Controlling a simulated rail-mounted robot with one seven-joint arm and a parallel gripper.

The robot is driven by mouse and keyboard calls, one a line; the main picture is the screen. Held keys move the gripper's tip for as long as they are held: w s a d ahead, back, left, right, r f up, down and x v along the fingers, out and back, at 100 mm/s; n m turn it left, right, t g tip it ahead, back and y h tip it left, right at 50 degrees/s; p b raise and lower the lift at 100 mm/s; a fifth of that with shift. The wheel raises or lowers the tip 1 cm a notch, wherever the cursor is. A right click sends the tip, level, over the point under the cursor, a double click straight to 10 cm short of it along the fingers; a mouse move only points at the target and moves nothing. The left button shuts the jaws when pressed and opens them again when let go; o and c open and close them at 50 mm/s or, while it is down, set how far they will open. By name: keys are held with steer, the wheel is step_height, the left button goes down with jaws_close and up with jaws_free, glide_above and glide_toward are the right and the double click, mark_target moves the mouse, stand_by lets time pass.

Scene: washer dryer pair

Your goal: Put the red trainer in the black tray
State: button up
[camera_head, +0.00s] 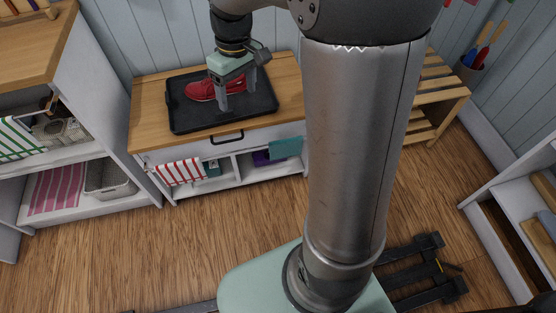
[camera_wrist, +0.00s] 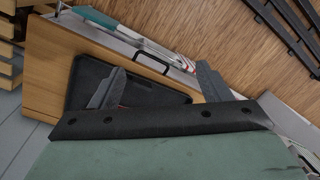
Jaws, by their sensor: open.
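The red trainer (camera_head: 203,91) lies in the black tray (camera_head: 186,123), left of the tray's middle, and looks to rest on its floor. The tray sits on the wooden top of a low white cabinet; it also shows in the wrist view (camera_wrist: 88,73). My gripper (camera_head: 238,102) is over the tray at the trainer's right end, pointing down, with its fingers spread apart. It hides part of the trainer. In the wrist view my gripper (camera_wrist: 160,68) shows nothing held between its fingertips, and only a sliver of red shows beside the left finger.
The cabinet (camera_head: 288,92) has a drawer with a black handle (camera_head: 227,138) and open shelves with cloths below. A white shelf unit (camera_head: 100,125) stands at the left. A slatted wooden bench (camera_head: 435,95) is at the right. Free wooden top remains around the tray.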

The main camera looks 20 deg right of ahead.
steer(key=s+f+m, duration=0.2)
steer(key=s, duration=0.7)
steer(key=s+d+f+m+h, duration=0.1)
steer(key=s+f+m, duration=0.1)
steer(key=s, duration=0.8)
steer(key=shift+d+f+m, duration=0.15)
steer(key=shift+f+m, duration=0.1)
steer(key=shift+m, duration=0.25)
